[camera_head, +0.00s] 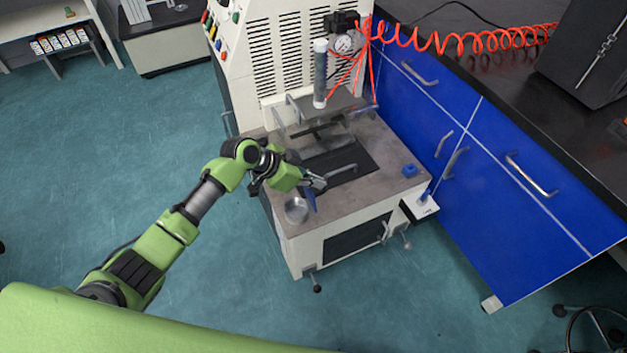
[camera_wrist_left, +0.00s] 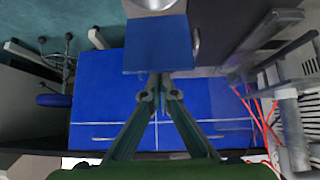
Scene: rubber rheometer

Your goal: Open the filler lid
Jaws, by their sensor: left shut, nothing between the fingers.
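The rheometer machine (camera_head: 385,185) has a grey worktop with a dark recessed area. A bar handle (camera_head: 340,173) shows on that area; I cannot tell for certain which part is the filler lid. My left gripper (camera_head: 318,183) is over the front left of the worktop, just left of the handle. It is shut and empty. In the left wrist view the fingertips (camera_wrist_left: 159,95) meet just below a blue plate (camera_wrist_left: 155,58). This plate shows partly beneath the gripper in the head view (camera_head: 309,200). Whether they touch is unclear. My right gripper is out of view.
A metal cup (camera_head: 296,210) stands at the worktop's front left corner. A small blue block (camera_head: 410,170) is at the right. A clear cylinder (camera_head: 320,75) and red coiled hose (camera_head: 470,40) are behind. Blue cabinets (camera_head: 500,220) stand close at the right; open floor lies left.

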